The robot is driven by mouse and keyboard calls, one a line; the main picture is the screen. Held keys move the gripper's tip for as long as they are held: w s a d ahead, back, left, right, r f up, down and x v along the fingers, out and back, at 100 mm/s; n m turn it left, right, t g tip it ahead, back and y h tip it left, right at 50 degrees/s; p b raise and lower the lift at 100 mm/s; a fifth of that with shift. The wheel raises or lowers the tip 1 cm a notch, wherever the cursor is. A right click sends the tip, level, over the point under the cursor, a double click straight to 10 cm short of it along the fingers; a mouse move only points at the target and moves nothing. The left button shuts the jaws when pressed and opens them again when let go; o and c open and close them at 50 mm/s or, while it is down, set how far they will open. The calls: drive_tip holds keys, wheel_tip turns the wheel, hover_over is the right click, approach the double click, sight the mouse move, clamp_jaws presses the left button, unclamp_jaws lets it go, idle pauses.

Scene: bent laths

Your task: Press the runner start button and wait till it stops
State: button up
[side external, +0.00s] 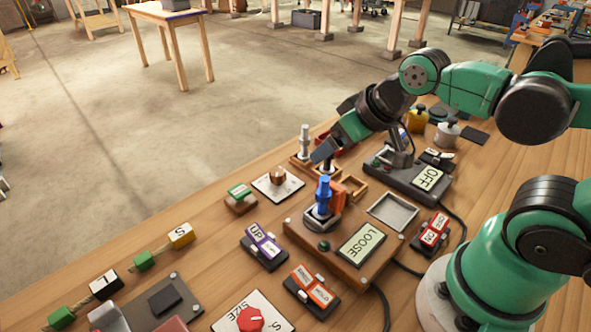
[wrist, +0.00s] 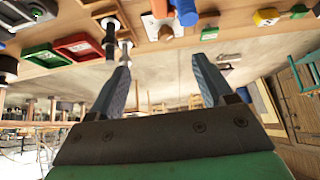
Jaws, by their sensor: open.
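No label reading "runner start" is legible, so I cannot tell which control is that button. A wooden block with a green top (side external: 240,193) stands near the table's left edge. A grey box with an OFF display (side external: 428,178) stands below my forearm, with a small green spot on its left end. A wooden box with a LOOSE display (side external: 361,244) carries a blue upright part (side external: 323,193) and a green round button (side external: 324,246). My gripper (side external: 322,152) hangs above the posts behind the blue part. In the wrist view its two fingers (wrist: 158,75) are apart with nothing between them.
A purple UP switch (side external: 263,243), an orange-labelled switch (side external: 314,289) and a red-labelled switch (side external: 433,232) surround the LOOSE box. Upright posts (side external: 305,140) and small trays stand close to my gripper. Lettered blocks on a cord (side external: 107,283) lie at the left. Black cables run across the table.

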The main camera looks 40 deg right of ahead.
clamp_jaws()
idle(1.8)
